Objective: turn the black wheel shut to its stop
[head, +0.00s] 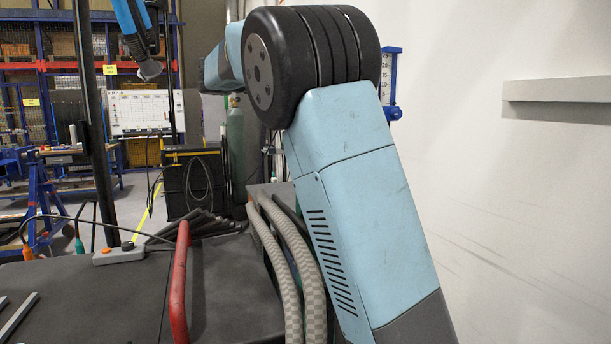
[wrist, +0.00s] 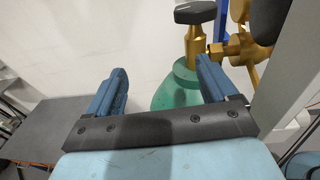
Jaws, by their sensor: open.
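The black wheel (wrist: 195,12) shows at the top of the wrist view, on a brass valve (wrist: 194,45) that rises from the shoulder of a green cylinder (wrist: 178,88). My gripper (wrist: 162,70) is open, its two blue fingers apart with nothing between them. The wheel lies beyond the fingertips, up and towards the right finger, and is not touched. The right finger overlaps part of the green shoulder in the picture. In the head view my arm hides my gripper, and I cannot make out the wheel; a green cylinder (head: 236,150) stands behind my arm.
Brass fittings (wrist: 240,47) stick out to the right of the valve, near a dark round part (wrist: 269,20) and a grey upright (wrist: 292,75). A dark table (wrist: 45,128) lies at lower left. In the head view a pale wall (head: 510,200) stands to the right.

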